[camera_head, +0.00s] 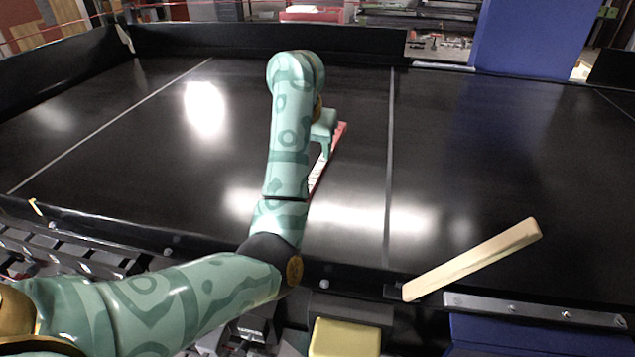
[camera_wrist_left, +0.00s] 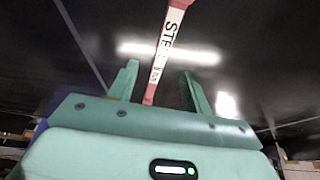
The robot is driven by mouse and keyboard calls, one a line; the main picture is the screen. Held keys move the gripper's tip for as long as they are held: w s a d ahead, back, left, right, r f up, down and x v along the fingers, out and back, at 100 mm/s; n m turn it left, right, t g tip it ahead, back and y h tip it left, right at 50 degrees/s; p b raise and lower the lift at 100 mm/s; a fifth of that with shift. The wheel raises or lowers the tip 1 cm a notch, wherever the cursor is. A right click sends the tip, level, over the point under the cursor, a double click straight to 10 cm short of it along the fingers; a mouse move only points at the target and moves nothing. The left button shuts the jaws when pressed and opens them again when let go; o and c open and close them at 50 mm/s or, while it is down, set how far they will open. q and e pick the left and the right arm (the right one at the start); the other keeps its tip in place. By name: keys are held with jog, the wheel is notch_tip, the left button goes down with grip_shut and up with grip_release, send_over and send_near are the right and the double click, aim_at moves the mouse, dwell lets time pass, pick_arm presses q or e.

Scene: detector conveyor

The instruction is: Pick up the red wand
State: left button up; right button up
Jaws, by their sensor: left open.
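The red wand (camera_head: 317,174) lies on the black conveyor belt (camera_head: 440,150), partly hidden behind my left arm and gripper in the head view. It has a white middle with dark lettering and red ends. My left gripper (camera_head: 325,150) is at the wand, near its far part. In the left wrist view the gripper (camera_wrist_left: 159,68) is open, and the wand (camera_wrist_left: 163,55) runs between its two fingers with a gap on each side. I cannot tell how high the fingertips are above the belt. My right gripper is not in view.
A pale wooden bar (camera_head: 475,260) lies across the belt's near edge at the right. A yellow block (camera_head: 345,338) is at the front below the belt. A blue pillar (camera_head: 530,40) stands at the back right. Black side walls border the belt, which is otherwise clear.

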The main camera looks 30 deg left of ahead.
pick_arm(q)
send_over(315, 175)
jog(key=s, duration=0.2)
notch_tip(315, 175, down, 4)
jog(key=shift+s+f+b, duration=0.1)
jog(key=shift+f+b, duration=0.1)
jog(key=shift+b, duration=0.15)
jog(key=shift+f, duration=0.2)
jog(key=x, duration=0.5)
jog(key=shift+s, duration=0.1)
jog(key=shift+d, duration=0.1)
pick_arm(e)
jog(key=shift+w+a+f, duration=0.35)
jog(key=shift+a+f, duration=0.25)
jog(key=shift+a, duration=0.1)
pick_arm(q)
jog(key=shift+r, duration=0.1)
grip_shut()
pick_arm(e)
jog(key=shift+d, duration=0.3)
